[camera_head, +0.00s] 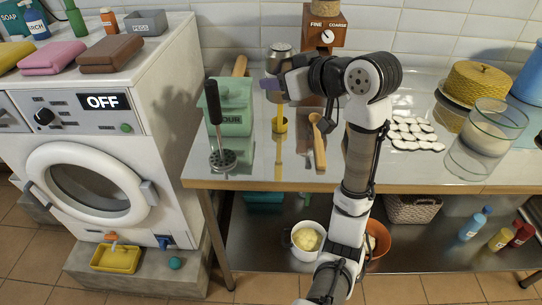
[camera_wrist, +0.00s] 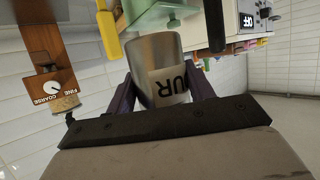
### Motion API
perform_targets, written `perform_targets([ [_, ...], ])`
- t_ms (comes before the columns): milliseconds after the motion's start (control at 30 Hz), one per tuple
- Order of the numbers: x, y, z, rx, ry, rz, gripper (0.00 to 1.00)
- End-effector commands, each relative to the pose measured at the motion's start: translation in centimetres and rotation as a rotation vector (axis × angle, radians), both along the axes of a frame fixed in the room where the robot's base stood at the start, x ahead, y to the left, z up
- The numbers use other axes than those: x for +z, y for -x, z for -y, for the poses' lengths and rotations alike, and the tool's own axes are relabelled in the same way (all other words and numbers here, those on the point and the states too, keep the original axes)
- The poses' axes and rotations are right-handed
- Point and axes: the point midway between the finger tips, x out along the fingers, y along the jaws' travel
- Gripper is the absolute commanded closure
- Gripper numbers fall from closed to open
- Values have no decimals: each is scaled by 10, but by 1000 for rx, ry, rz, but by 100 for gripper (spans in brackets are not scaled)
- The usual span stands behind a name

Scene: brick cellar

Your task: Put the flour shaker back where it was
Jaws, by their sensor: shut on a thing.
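The flour shaker is a silvery metal cylinder (camera_head: 280,50). In the wrist view it fills the space between my two dark fingers (camera_wrist: 163,95), and part of a label reading "UR" (camera_wrist: 175,84) shows upside down on its side. In the head view my gripper (camera_head: 274,84) is at the back of the counter, beside the green flour bin. It is shut on the shaker, whose lower part is mostly hidden by the fingers. The shaker appears held above the counter; I cannot tell the exact gap.
The green flour bin (camera_head: 232,104) and a masher (camera_head: 216,125) stand left. A yellow scoop (camera_head: 279,124) and wooden spoon (camera_head: 318,145) are in front. A grinder (camera_head: 326,36) stands behind.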

Motion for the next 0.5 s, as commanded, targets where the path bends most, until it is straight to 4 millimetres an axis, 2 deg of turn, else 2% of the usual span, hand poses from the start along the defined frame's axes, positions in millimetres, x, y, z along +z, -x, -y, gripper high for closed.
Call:
perform_targets([
  [167, -24, 0, 0, 0, -4, -5, 73],
  [500, -102, 0, 0, -1, -5, -7, 73],
])
